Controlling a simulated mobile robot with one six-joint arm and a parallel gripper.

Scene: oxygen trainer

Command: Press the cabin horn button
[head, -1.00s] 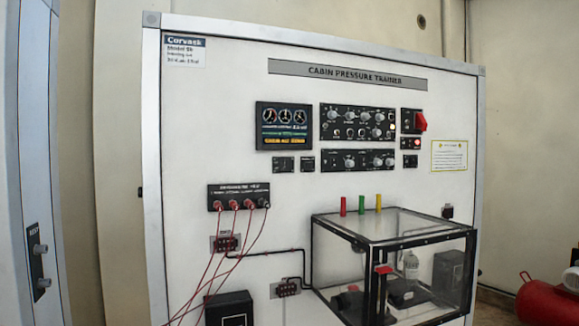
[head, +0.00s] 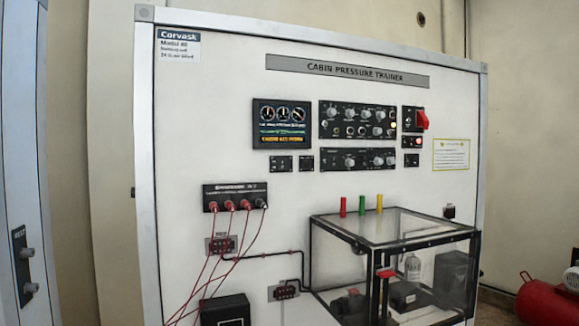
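A white upright panel (head: 215,110) titled "CABIN PRESSURE TRAINER" (head: 347,70) faces me. The horn button cannot be singled out, as the small labels are too blurred to read. The candidate controls are a black module with knobs and small buttons (head: 358,120), a narrower module below it (head: 358,159), and small modules at the right. One of those carries a large red switch (head: 422,119), and the one under it has a small red light or button (head: 417,142). Two small black plates (head: 281,163) sit under the lit display (head: 282,124). My gripper is in neither frame.
A clear box with black edges (head: 395,225) juts out from the panel's lower right, with red, green and yellow pegs above it. Red leads (head: 222,255) hang from a black socket block (head: 235,196) at lower left. A red tank (head: 545,301) stands at far right.

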